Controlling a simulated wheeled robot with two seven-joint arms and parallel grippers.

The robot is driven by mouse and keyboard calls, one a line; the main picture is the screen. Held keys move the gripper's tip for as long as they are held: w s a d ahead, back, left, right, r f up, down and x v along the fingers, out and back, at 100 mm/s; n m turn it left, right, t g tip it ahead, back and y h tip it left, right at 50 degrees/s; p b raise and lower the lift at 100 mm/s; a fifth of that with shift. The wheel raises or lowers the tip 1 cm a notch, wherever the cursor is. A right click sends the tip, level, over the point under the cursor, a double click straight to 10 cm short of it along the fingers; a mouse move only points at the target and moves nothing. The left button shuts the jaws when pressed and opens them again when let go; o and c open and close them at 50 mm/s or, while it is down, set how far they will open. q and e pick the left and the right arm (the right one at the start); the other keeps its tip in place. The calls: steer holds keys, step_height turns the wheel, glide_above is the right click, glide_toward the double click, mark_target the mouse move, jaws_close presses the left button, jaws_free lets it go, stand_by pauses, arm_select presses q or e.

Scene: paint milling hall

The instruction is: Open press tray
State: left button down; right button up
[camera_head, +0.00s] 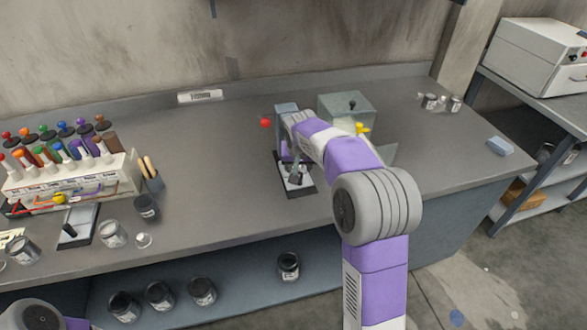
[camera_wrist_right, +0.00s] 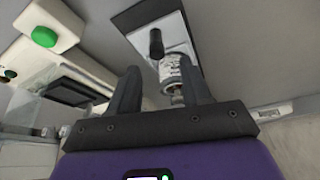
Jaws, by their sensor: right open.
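The press (camera_head: 286,112) stands on the bench, a grey upright with a red knob (camera_head: 265,123) at its side. Its dark-edged, pale-topped tray (camera_head: 299,190) lies low at its front. In the wrist view a pale plate with a dark border (camera_wrist_right: 178,36), which looks like this tray, carries a black upright handle (camera_wrist_right: 156,43) and a small labelled can (camera_wrist_right: 171,70). My right gripper (camera_wrist_right: 160,92) is open, with the can and handle beyond its fingertips; nothing is visibly held. In the head view my right arm hides part of the press. My left gripper is out of view.
A rack of coloured-top bottles (camera_head: 70,178) and jars fill the bench's left. The bench between is clear. A green button (camera_wrist_right: 44,36) shows in the wrist view.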

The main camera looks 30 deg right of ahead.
steer(key=x, duration=0.1)
steer(key=b+x, duration=0.1)
steer(key=x, duration=0.3)
steer(key=shift+s+d+f+b, duration=0.1)
steer(key=shift+s+f+b, duration=0.15)
steer(key=shift+b, duration=0.05)
steer(key=shift+w+f, duration=0.2)
steer(key=shift+f, duration=0.25)
jaws_close()
